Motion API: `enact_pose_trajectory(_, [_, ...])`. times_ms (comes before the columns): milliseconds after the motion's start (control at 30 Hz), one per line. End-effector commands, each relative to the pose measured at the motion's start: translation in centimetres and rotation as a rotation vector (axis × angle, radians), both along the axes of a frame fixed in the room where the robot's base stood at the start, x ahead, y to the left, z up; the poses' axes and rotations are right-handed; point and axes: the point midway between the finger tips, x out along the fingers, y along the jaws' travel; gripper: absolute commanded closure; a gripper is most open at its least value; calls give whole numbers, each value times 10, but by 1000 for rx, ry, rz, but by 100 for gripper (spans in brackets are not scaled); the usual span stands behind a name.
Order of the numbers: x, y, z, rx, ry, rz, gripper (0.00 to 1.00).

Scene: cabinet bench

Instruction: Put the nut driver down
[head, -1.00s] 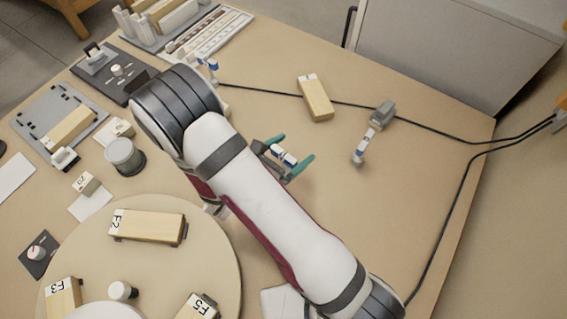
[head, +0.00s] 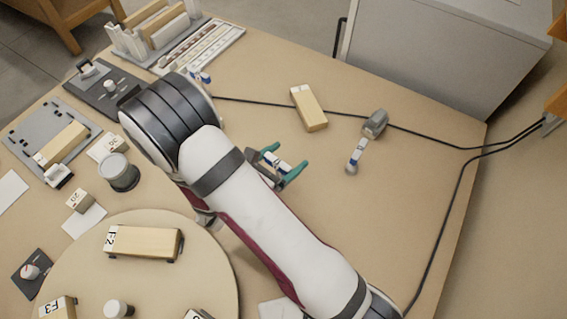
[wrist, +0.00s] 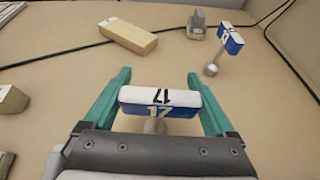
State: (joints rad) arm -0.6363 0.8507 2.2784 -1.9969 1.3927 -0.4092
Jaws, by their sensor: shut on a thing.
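My gripper (head: 289,157), with teal fingers, is shut on a nut driver (head: 278,167) above the bench. In the wrist view the nut driver (wrist: 158,98) shows as a short blue and white crosspiece marked 17 between the fingers, with a grey shaft partly showing below it. The shaft's lower end is hidden, so I cannot tell whether it touches the bench.
A wooden block (head: 309,108) and a grey object (head: 375,124) lie beyond my gripper. A round board (head: 200,262) with wooden blocks is at lower left.

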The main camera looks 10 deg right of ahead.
Motion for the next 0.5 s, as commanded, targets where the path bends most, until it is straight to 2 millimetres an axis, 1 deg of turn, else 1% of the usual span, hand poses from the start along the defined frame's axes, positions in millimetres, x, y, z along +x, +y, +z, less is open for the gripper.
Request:
enact_pose_trajectory(100, [1, 0, 31, 4, -7, 0, 84])
enact_pose_trajectory(200, [1, 0, 57, 5, -7, 0, 84])
enact_pose_trajectory(300, [2, -1, 75, 3, -5, -5, 84])
enact_pose_trajectory(367, [8, -6, 80, 4, -3, -26, 84])
enact_pose_trajectory(467, [31, -24, 83, 5, -1, -92, 84])
enact_pose_trajectory(500, [42, -35, 83, 5, -1, -123, 84])
